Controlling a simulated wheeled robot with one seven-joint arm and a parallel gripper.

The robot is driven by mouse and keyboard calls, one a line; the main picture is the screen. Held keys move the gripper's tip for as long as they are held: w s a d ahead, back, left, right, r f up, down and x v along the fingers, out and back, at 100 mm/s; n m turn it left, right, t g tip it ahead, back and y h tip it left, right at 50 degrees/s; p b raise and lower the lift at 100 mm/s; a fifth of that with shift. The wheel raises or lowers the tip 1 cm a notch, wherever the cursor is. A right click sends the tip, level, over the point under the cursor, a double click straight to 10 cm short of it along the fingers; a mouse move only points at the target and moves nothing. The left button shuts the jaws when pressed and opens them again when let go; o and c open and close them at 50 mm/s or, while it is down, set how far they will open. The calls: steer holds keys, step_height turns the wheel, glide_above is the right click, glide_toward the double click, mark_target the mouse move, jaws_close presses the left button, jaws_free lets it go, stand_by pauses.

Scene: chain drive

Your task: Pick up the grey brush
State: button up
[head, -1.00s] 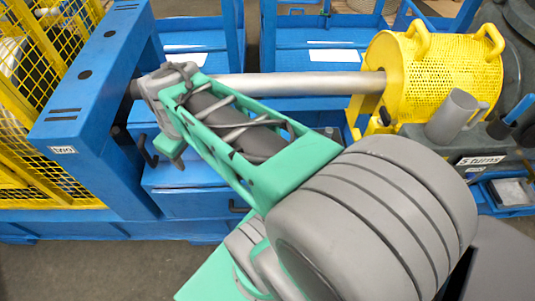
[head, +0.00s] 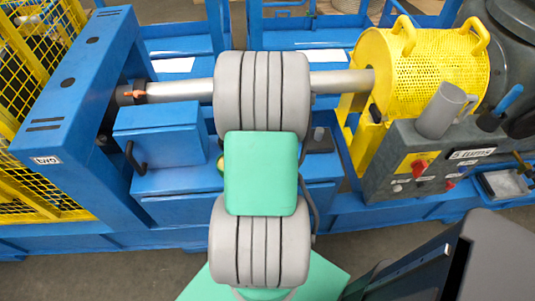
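I cannot make out a grey brush for certain. A blue-handled tool (head: 508,101) stands at the right, its lower end in a dark holder; whether it is a brush I cannot tell. A grey cup-like cylinder (head: 440,110) with a side handle stands tilted on the dark grey control box (head: 400,158). My arm rises through the middle of the head view, and my gripper is not visible.
A long metal shaft (head: 180,91) runs from the blue frame (head: 75,85) to the yellow perforated guard (head: 435,75). A blue block (head: 160,135) with a black handle sits below it. A small tray (head: 505,184) lies at the right.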

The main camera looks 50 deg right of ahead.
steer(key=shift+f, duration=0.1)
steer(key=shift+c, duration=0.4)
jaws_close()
